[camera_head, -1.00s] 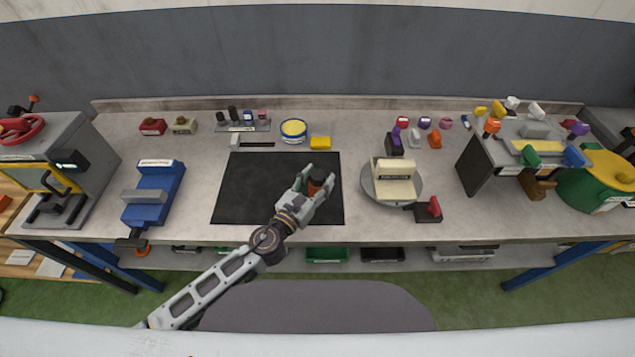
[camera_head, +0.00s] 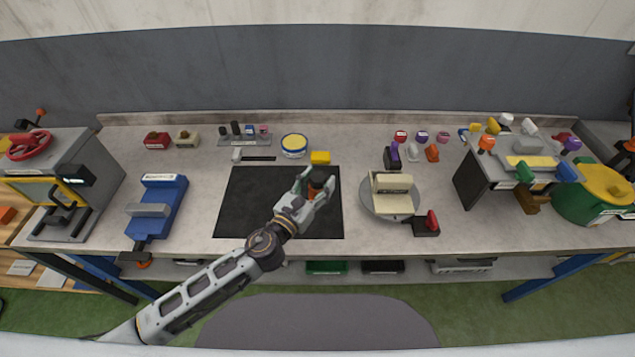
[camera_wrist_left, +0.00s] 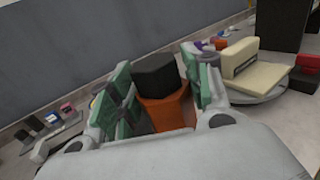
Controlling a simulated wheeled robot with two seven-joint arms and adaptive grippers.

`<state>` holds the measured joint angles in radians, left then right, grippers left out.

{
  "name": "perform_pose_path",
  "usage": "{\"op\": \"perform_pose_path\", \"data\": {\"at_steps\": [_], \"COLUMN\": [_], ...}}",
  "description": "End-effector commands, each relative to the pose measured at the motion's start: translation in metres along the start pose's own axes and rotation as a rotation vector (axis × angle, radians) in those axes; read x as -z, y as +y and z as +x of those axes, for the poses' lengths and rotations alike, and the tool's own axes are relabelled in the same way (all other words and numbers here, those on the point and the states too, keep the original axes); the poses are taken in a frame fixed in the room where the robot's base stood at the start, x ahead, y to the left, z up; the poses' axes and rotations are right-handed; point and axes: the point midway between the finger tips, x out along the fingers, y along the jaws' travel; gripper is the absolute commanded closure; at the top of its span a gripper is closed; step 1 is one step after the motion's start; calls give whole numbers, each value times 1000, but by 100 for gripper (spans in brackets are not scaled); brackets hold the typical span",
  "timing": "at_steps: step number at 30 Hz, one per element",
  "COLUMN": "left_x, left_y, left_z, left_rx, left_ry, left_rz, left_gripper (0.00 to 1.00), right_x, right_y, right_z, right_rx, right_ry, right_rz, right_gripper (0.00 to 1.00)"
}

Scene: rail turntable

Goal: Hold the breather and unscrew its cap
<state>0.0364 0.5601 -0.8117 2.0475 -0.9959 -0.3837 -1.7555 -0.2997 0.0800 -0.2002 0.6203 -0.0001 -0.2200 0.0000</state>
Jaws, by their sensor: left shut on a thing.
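The breather has an orange body (camera_wrist_left: 168,110) and a black cap (camera_wrist_left: 156,72) on top. My left gripper (camera_head: 316,183) is shut on the breather, with a finger on each side of the orange body in the left wrist view (camera_wrist_left: 160,100). The breather is upright above the right part of the black mat (camera_head: 262,200). I cannot tell whether it touches the mat. My right gripper is not in view.
A round turntable (camera_head: 370,205) with a cream block (camera_head: 392,190) stands to the right of the gripper. A red-buttoned box (camera_head: 427,225) is beside it. A blue vise (camera_head: 158,205) stands left.

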Motion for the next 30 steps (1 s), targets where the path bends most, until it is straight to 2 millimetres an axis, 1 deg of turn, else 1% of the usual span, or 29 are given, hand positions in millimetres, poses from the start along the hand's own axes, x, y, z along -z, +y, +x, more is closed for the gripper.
{"op": "perform_pose_path", "data": {"at_steps": [8,30], "left_x": [2,38], "left_y": [0,0], "left_z": [0,0], "left_rx": [0,0], "left_ry": [-1,-1], "left_rz": [0,0], "left_gripper": [100,100], "right_x": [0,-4], "right_y": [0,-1], "right_z": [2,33], "right_rx": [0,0], "right_ry": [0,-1], "right_rz": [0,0], "right_gripper": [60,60]}}
